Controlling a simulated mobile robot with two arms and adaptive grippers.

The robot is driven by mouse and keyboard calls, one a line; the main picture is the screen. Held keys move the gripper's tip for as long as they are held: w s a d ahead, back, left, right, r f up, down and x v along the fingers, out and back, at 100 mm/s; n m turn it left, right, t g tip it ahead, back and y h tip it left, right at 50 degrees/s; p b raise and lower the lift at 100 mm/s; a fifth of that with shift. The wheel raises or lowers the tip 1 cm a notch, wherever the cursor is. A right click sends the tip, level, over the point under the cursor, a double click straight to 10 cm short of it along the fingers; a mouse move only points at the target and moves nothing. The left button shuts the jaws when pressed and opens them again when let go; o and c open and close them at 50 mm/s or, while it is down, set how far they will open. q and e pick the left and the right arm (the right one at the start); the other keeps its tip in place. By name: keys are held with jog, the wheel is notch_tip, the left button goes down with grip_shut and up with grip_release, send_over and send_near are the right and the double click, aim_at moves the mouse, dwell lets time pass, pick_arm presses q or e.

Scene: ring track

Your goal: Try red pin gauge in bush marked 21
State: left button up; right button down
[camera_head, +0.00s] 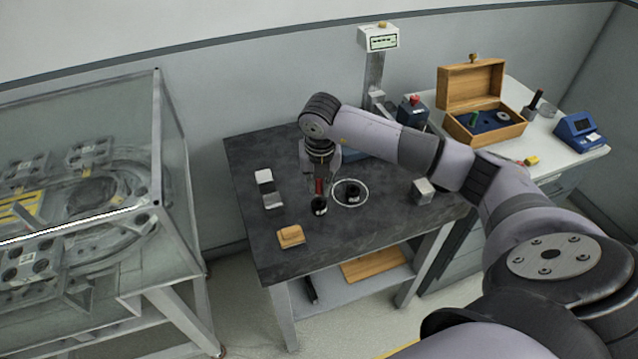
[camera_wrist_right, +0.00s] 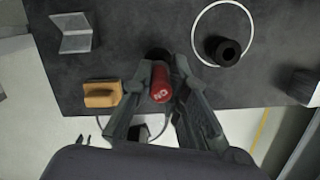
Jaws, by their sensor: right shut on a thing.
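My right gripper (camera_head: 320,172) points down over the dark table and is shut on the red pin gauge (camera_head: 319,187). In the right wrist view the gauge's red end (camera_wrist_right: 160,84) shows between the fingers, with small pale lettering that I cannot read surely. A black bush (camera_head: 319,207) stands directly below the gauge; its top edge shows behind the gauge in the right wrist view (camera_wrist_right: 157,54). I cannot tell whether the gauge's tip is in it. Another black bush (camera_head: 353,190) stands inside a white ring, also in the right wrist view (camera_wrist_right: 225,50). Bush numbers are unreadable.
On the dark table (camera_head: 345,235) are an angled metal block (camera_head: 270,193), a wooden block (camera_head: 290,236) and a grey block (camera_head: 423,190). A gauge stand (camera_head: 376,80) rises behind. An open wooden box (camera_head: 485,122) is on the right bench. A glass-sided case (camera_head: 75,190) stands left.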

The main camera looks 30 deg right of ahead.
jog(key=shift+f+b, duration=0.8)
jog(key=shift+f, duration=0.15)
dwell(0.4)
jog(key=shift+r, duration=0.25)
dwell(1.2)
jog(key=shift+r+p, duration=1)
jog(key=shift+r, duration=0.55)
jog(key=shift+r+p, duration=1.15)
jog(key=shift+r, duration=0.85)
